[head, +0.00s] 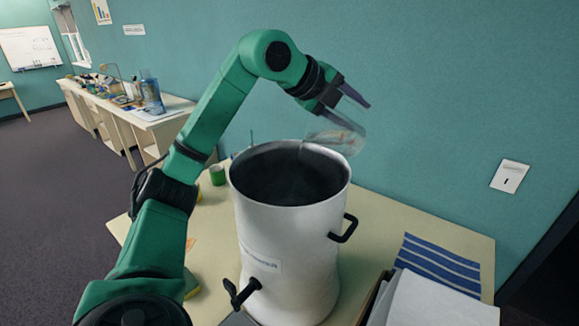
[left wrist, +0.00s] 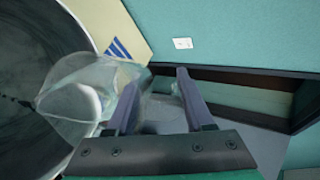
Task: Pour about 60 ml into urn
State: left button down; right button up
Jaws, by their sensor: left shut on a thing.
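The urn (head: 290,240) is a large white pot with a dark open top, a black side handle and a black tap, standing on the table. It also shows at the left edge of the left wrist view (left wrist: 22,100). My left gripper (head: 350,112) is above the urn's far right rim, shut on a clear beaker (head: 338,138). The beaker is tipped well over, with its mouth toward the urn's opening; it also shows in the left wrist view (left wrist: 78,92). I cannot make out the liquid level in the beaker or the urn. My right gripper is out of view.
The wooden table (head: 400,225) carries a blue-striped cloth (head: 438,265) and a white box-like thing (head: 435,300) at the right. A green cup (head: 217,175) stands behind the urn's left side. The teal wall is close behind; a cluttered bench (head: 125,110) stands far left.

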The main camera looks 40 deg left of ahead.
pick_arm(q)
jog(key=shift+s+r+t, duration=0.15)
jog(key=shift+r+t, duration=0.15)
dwell(0.9)
jog(key=shift+s+a+f+t+h, duration=0.1)
jog(key=shift+s+a+t+h, duration=0.1)
jog(key=shift+a+t+h, duration=0.15)
dwell(0.7)
jog(key=shift+d+b, duration=0.1)
jog(key=shift+b, duration=0.45)
jog(key=shift+w+d+r+p, duration=0.1)
jog(key=shift+d+r+p, duration=0.1)
jog(key=shift+r+p, duration=0.3)
jog(key=shift+w+d+f+g+y, duration=0.15)
jog(key=shift+f+g+y, duration=0.15)
jog(key=shift+f+g, duration=0.25)
jog(key=shift+w+d+f+g+y, duration=0.15)
jog(key=shift+f+g+y, duration=0.1)
jog(key=shift+f+g, duration=0.2)
jog(key=shift+w+d+f+m, duration=0.1)
jog(key=shift+w+d+m, duration=0.1)
jog(key=shift+m, duration=0.1)
jog(key=shift+w+d+g+y, duration=0.15)
jog(key=shift+d+g+y, duration=0.1)
jog(key=shift+g+y, duration=0.65)
jog(key=shift+w+d+f+m+g, duration=0.2)
jog(key=shift+w+d+m+g, duration=0.1)
jog(key=shift+g, duration=0.25)
